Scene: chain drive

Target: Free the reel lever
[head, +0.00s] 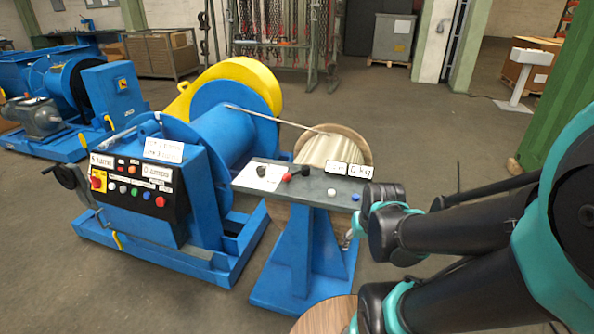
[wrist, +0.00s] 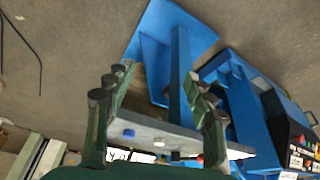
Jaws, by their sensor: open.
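In the head view, a blue stand (head: 306,255) carries a tilted grey panel (head: 325,188). A short dark lever with red on it (head: 296,174) lies on the panel near its middle; I cannot tell whether it is the reel lever or how it is held. A reel of pale rope (head: 330,150) sits behind the panel. My gripper (wrist: 157,76) is open and empty in the wrist view, its fingers either side of the stand beyond. The panel's edge (wrist: 172,136) shows between the fingers. The fingers are not clear in the head view, where my arm reaches from the right.
The panel also bears a black knob (head: 261,171), a white button (head: 333,194) and a blue button (head: 355,197). A blue winch (head: 225,135) with a control box (head: 140,190) stands left. A round wooden top (head: 325,317) is at the front. Open floor lies behind.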

